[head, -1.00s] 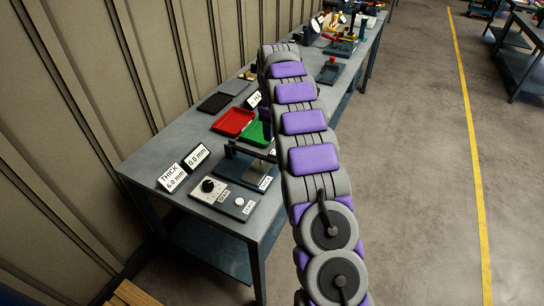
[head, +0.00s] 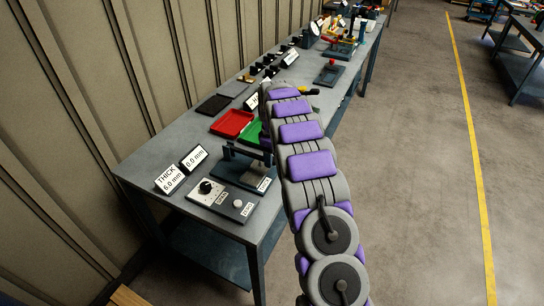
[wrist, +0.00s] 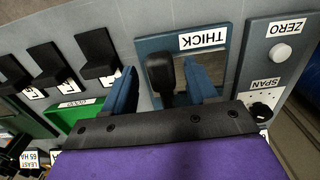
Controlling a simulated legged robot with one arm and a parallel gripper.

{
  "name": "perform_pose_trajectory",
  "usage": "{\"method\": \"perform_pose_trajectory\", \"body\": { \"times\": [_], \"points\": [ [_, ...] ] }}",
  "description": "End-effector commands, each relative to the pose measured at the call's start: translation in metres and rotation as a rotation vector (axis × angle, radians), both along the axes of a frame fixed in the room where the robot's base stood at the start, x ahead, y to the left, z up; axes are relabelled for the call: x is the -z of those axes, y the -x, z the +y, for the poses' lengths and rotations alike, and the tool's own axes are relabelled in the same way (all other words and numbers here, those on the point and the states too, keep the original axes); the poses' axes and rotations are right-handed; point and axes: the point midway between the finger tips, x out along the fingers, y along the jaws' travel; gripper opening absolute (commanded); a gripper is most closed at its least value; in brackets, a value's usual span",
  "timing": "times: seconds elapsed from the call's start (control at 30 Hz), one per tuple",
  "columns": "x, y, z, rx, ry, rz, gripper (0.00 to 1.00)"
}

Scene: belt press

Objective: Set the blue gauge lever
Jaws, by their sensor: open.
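The gauge (head: 262,184) is a dark blue frame on the bench, partly behind my arm. In the wrist view its blue base (wrist: 146,46) carries a THICK label, and a lever with a black handle (wrist: 160,73) stands up toward the camera. My gripper (wrist: 159,80) is open, with one blue finger on each side of the handle. Gaps show on both sides, so it is not clasped. How deep the handle sits between the fingers is hard to tell. In the head view my arm hides most of the gripper.
A panel (head: 221,198) with a SPAN knob and ZERO button lies beside the gauge. THICK 6.0 mm (head: 170,180) and 0.0 mm (head: 194,158) signs stand behind it. Red (head: 232,123) and green (head: 250,131) trays lie farther along the bench.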

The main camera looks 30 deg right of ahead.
Motion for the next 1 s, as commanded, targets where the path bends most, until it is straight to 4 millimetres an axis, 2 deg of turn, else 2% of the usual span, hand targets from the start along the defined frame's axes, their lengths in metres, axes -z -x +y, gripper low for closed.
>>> {"method": "perform_pose_trajectory", "body": {
  "times": [0.1, 0.67, 1.0],
  "points": [
    [-0.0001, 0.0001, -0.0001, 0.0, 0.0, 0.0, 0.56],
    [0.0001, 0.0, -0.0002, 0.0, 0.001, 0.001, 0.02],
    [-0.0003, -0.0001, -0.0003, 0.0, 0.001, 0.001, 0.0]
  ]
}}
